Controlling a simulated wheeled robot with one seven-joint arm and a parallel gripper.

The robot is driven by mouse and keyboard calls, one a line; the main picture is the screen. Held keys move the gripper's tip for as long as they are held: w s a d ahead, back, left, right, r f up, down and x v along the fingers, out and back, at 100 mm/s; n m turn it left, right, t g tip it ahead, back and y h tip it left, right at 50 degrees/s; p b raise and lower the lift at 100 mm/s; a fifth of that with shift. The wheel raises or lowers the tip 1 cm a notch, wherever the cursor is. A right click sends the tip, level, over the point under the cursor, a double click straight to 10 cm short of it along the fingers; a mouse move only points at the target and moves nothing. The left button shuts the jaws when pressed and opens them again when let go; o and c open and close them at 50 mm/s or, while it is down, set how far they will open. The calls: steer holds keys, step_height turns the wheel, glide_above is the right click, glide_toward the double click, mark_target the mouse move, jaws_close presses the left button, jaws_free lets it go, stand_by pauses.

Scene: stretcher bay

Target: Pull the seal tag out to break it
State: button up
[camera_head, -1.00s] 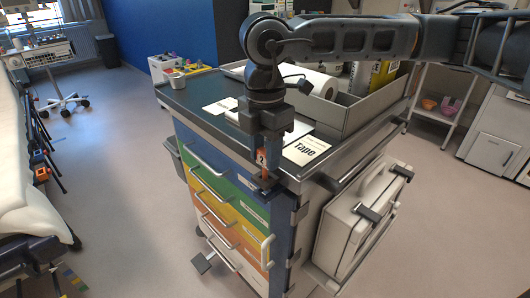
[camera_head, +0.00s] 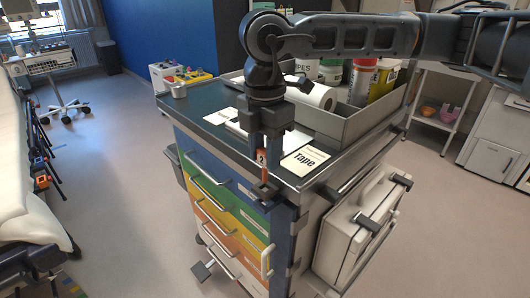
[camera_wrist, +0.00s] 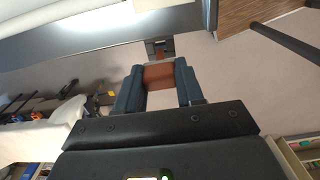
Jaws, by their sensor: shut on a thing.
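The seal tag (camera_head: 262,157) is a small orange-red piece with a dark number on a white patch. It is at the front top corner of the drawer cart (camera_head: 230,165). My gripper (camera_head: 264,150) points down and is shut on it; in the wrist view the tag (camera_wrist: 158,76) fills the space between the two dark blue-grey fingers. A dark hasp (camera_head: 266,189) with a brownish part lies below the tag, and also shows in the wrist view (camera_wrist: 160,49). A narrow gap shows between tag and hasp; I cannot tell whether anything still joins them.
A white case (camera_head: 352,222) hangs on the cart's right side. A bed (camera_head: 28,215) stands at left.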

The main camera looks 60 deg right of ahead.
steer(key=shift+r, duration=0.3)
steer(key=shift+r, duration=0.35)
steer(key=shift+r, duration=0.2)
steer(key=shift+r, duration=1.45)
